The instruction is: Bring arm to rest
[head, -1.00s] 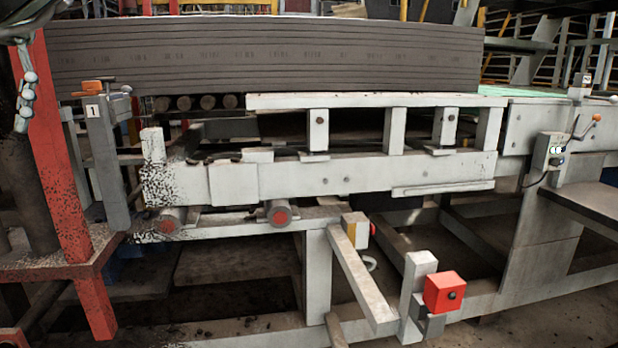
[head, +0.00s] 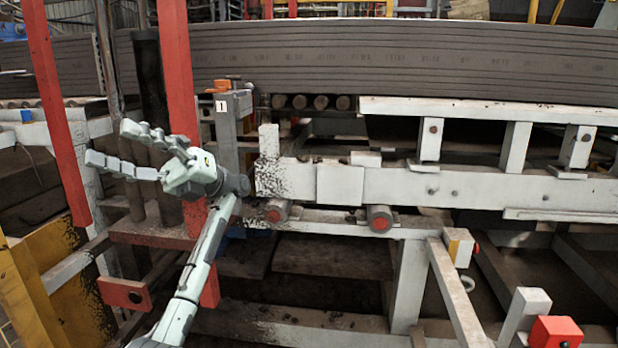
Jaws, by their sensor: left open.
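My left gripper (head: 112,150) is in the left part of the head view, at the end of my pale arm (head: 205,250), which rises from the bottom edge. Its jointed fingers are spread apart and point left, with nothing between them. It shows in front of the red posts and left of the grey post marked 1 (head: 227,120). I see no contact with them, though the depth gap is hard to judge. My right gripper is not in view.
A long grey hollow brick column (head: 380,62) lies across the back above several rollers (head: 320,102). A white frame (head: 450,188) fills the right. Red posts (head: 55,120) and a yellow beam (head: 30,290) stand left. A red box (head: 556,332) is at bottom right.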

